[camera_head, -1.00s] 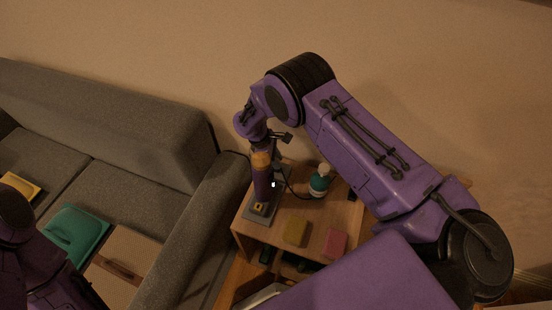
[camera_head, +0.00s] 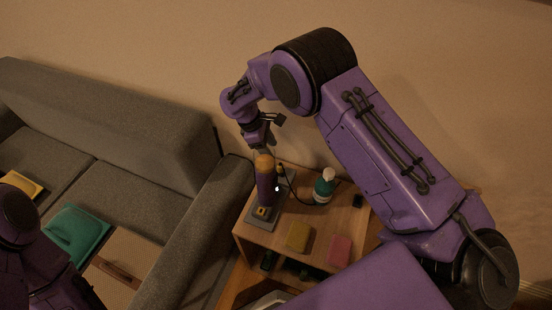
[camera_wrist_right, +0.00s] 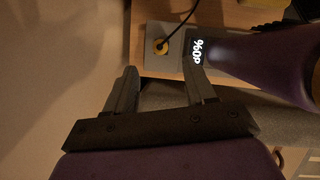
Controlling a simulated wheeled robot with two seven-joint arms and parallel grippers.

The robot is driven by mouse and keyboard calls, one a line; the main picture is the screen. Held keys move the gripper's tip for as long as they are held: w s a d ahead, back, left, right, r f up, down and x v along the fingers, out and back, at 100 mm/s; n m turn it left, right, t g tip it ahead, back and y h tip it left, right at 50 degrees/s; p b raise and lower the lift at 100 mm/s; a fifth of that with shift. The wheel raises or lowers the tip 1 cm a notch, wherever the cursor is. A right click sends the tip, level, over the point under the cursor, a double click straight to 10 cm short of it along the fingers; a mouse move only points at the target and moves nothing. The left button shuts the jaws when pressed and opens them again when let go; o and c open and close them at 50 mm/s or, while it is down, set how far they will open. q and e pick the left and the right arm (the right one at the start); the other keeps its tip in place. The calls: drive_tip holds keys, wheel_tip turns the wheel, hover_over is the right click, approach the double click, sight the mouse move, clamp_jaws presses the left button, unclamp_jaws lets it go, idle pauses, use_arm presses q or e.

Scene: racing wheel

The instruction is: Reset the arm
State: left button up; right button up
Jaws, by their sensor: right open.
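My right arm (camera_head: 385,150) reaches in from the right, bent, over a small wooden table. My right gripper (camera_head: 260,145) points down just above the orange top of a purple upright device (camera_head: 268,185). In the right wrist view the two fingers (camera_wrist_right: 163,78) are apart with nothing between them. The purple device also shows there (camera_wrist_right: 255,65), to the right of the fingers, with a lit display. It stands on a grey base (camera_head: 262,212). Part of my left arm (camera_head: 30,240) is at the lower left; its gripper is out of view.
The wooden table (camera_head: 268,238) also holds a green bottle with a white top (camera_head: 324,187), a yellow block (camera_head: 298,236) and a pink block (camera_head: 339,249). A black cable runs behind. A grey sofa (camera_head: 110,130) with a teal cushion (camera_head: 75,235) stands left.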

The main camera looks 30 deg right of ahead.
use_arm(q)
drive_tip(key=shift+f, duration=0.1)
use_arm(e)
drive_tip(key=shift+w+a+r, duration=0.15)
drive_tip(key=shift+a+r, duration=0.1)
drive_tip(key=shift+r, duration=0.4)
